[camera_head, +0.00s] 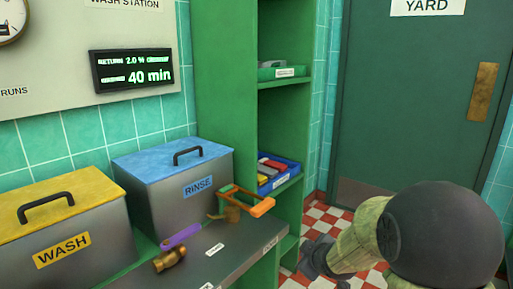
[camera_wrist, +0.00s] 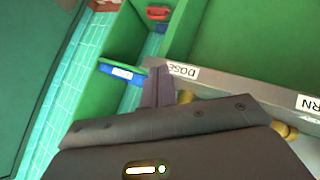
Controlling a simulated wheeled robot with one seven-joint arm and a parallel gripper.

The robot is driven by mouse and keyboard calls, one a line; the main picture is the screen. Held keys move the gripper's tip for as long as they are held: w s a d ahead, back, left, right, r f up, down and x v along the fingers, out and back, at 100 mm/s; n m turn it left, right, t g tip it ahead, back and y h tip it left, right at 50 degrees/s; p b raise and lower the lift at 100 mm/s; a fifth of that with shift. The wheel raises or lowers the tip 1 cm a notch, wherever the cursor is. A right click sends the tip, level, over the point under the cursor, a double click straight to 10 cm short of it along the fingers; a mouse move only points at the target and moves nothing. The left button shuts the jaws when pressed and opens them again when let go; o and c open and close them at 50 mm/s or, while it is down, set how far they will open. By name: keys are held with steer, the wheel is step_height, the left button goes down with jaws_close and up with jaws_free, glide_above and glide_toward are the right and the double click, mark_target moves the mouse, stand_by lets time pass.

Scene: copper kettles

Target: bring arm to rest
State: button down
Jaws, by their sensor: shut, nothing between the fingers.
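My arm shows at the lower right of the head view, with a dark round joint and a pale green link. My gripper (camera_head: 316,258) is the dark end of it, low in front of the green shelf unit and over the red and white floor. In the wrist view my gripper (camera_wrist: 158,86) has its dark fingers together with nothing between them. Behind the fingers lie the green shelf unit and the edge of the grey bench, with its "DOSE" label. The fingertips appear apart from both, though the exact gap cannot be told.
The grey bench (camera_head: 222,260) holds a purple-handled tool (camera_head: 180,237), an orange-framed tool (camera_head: 250,203), a blue-lidded RINSE tank (camera_head: 180,190) and a yellow-lidded WASH tank (camera_head: 70,235). The green shelf unit (camera_head: 225,90) holds a blue bin (camera_head: 284,180). A green door (camera_head: 420,110) stands behind my arm.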

steer(key=s+d+f+m+g+h, duration=0.15)
steer(key=s+m+g, duration=0.3)
steer(key=s, duration=0.65)
steer(key=s+f+m+g, duration=0.3)
steer(key=s+m, duration=0.3)
steer(key=s, duration=0.5)
steer(key=w+p+v, duration=0.3)
steer(key=p+v, duration=1.2)
steer(key=p, duration=0.1)
steer(key=w+r+p+v, duration=0.1)
steer(key=w+p+v, duration=0.2)
steer(key=p+v, duration=1.3)
steer(key=shift+w+a+r, duration=0.2)
steer(key=shift+a, duration=0.3)
